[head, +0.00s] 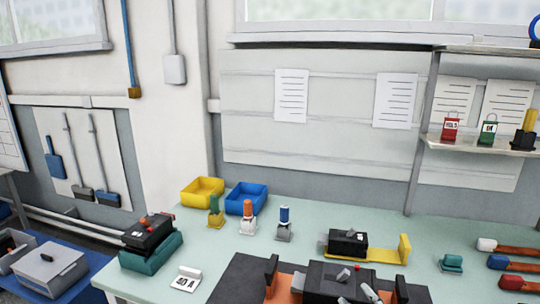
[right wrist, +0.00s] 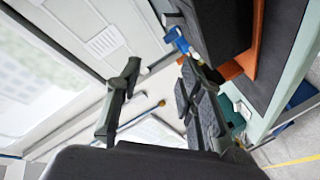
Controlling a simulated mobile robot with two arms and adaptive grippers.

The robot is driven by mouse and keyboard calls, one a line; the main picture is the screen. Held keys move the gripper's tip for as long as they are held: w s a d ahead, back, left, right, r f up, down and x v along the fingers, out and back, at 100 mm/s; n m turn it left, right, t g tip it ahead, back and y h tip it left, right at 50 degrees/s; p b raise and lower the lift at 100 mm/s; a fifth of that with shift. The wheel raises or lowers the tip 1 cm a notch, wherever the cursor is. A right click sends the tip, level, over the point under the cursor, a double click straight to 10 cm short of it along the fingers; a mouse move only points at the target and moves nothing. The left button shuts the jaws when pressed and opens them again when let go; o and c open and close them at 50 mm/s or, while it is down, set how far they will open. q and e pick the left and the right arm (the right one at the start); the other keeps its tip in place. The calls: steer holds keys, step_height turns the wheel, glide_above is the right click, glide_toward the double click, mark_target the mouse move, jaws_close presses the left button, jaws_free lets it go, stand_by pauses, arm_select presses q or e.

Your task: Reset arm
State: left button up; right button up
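My right gripper (right wrist: 158,72) shows in the right wrist view, with its two dark fingers apart and nothing between them. Neither gripper shows in the head view. A black breaker (head: 325,278) with grey levers sits in an orange fixture (head: 281,284) on a dark mat (head: 236,280) at the front of the table. A second black breaker (head: 348,241) lies on a yellow stand (head: 386,253) behind it. A third black breaker (head: 147,232) with a red part rests on a teal block (head: 150,256) at the left.
The pale green table (head: 440,232) also holds a yellow bin (head: 202,191), a blue bin (head: 246,198), several small upright tools, a "40 A" card (head: 185,279) and coloured-handled tools (head: 510,264) at right. A shelf (head: 480,146) stands at the back right.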

steer(key=s+d+f+m+g+h, duration=0.1)
steer(key=s+f+m+g, duration=0.4)
steer(key=s+f, duration=0.7)
steer(key=s+d+f+m+g, duration=0.1)
steer(key=s+f+m+g, duration=0.2)
steer(key=s+f+g, duration=0.85)
steer(key=s+f+t+b, duration=0.1)
steer(key=s+f+b, duration=0.1)
steer(key=f, duration=1.1)
steer(key=s+f+t+b, duration=0.1)
steer(key=s+f+t, duration=0.1)
steer(key=f, duration=1.2)
steer(key=s+d+f+g+b, duration=0.1)
steer(key=s+d+f+b, duration=0.1)
steer(key=s+f, duration=1.4)
steer(key=shift+d+f+g+b, duration=0.35)
steer(key=shift+d+f, duration=0.1)
steer(key=shift+f, duration=0.25)
